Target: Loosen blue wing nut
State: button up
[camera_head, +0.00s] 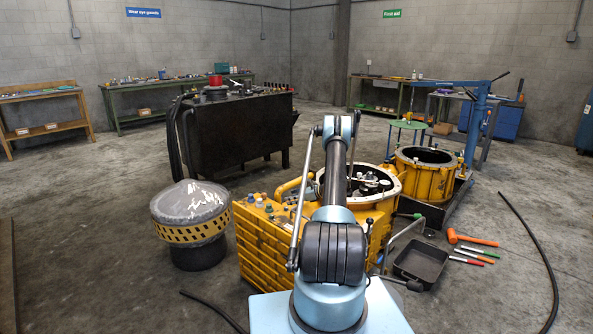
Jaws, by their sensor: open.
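A yellow transmission housing (265,250) stands on the floor in the middle, partly behind my arm. Several small fittings sit along its top left edge, among them a small blue one (269,208). They are too small to tell which is the blue wing nut. The round open end of the housing (393,180) shows dark parts inside. My arm rises from the bottom middle and bends over in front of the housing.
A drum-shaped part with a yellow band (190,234) stands left. A black tank (240,132) is behind it. A yellow ring casing (425,178) sits by a blue hoist (478,120). A black tray (420,263), an orange hammer (473,240) and hoses lie right.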

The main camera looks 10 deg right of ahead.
jog(key=v, duration=1.1)
jog(key=s+a+r+n+g+h, duration=0.1)
jog(key=s+a+r+n, duration=0.2)
jog(key=r, duration=0.6)
jog(key=s+a+r+n+g+h, duration=0.1)
jog(key=s+a+r+n, duration=0.2)
jog(key=a+r, duration=0.3)
jog(key=shift+s+r+g+h, duration=0.3)
jog(key=shift+s+r, duration=0.45)
jog(key=shift+r, duration=1.55)
